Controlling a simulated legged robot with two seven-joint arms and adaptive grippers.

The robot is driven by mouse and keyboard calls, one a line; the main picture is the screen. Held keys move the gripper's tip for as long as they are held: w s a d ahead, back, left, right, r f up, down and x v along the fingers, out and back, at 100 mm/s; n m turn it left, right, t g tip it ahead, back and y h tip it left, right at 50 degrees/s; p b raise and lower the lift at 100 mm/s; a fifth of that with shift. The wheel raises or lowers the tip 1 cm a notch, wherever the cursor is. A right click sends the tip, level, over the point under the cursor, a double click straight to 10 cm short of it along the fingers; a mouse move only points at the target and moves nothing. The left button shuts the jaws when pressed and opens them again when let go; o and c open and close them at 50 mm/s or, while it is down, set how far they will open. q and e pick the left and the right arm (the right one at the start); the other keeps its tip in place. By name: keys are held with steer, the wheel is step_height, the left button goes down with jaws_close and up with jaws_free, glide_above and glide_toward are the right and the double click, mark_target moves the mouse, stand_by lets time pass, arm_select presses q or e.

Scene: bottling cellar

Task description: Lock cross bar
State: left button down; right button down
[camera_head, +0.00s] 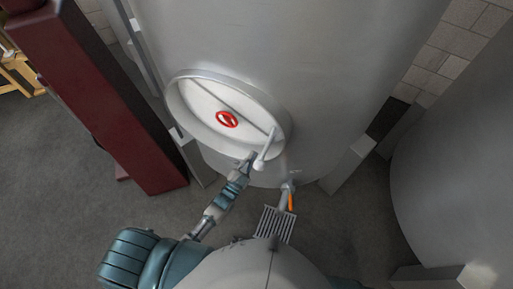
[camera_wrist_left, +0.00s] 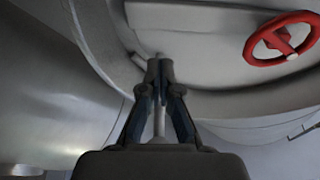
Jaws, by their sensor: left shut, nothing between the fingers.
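The round pale door (camera_head: 200,101) is on the front of a large grey tank, inside a raised metal rim. A red handwheel (camera_head: 227,119) sits at its middle; it also shows at upper right in the left wrist view (camera_wrist_left: 283,40). A thin bar line runs diagonally across the door behind the wheel. A pale lever (camera_head: 266,146) with a rounded end stands at the door's lower right edge. My left gripper (camera_head: 250,157) is at the lower rim, just left of this lever. In the left wrist view its fingertips (camera_wrist_left: 160,69) are together, with a pale rod (camera_wrist_left: 159,119) visible behind the fingers. Contact cannot be told.
A valve with an orange handle (camera_head: 291,202) sits below the door, near a slatted grate (camera_head: 275,223). A dark red post (camera_head: 95,95) stands left of the tank. Another grey tank (camera_head: 455,170) stands at right. Grey floor is open at lower left.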

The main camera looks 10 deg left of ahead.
mark_target(265, 135)
arm_select(q)
steer(key=x, duration=0.9)
steer(key=shift+s+p, duration=0.1)
steer(key=shift+p, duration=0.2)
arm_select(e)
steer(key=shift+w+d+r, duration=0.35)
steer(key=shift+d, duration=0.05)
arm_select(q)
steer(key=shift+f, duration=0.15)
arm_select(e)
steer(key=shift+a, duration=0.25)
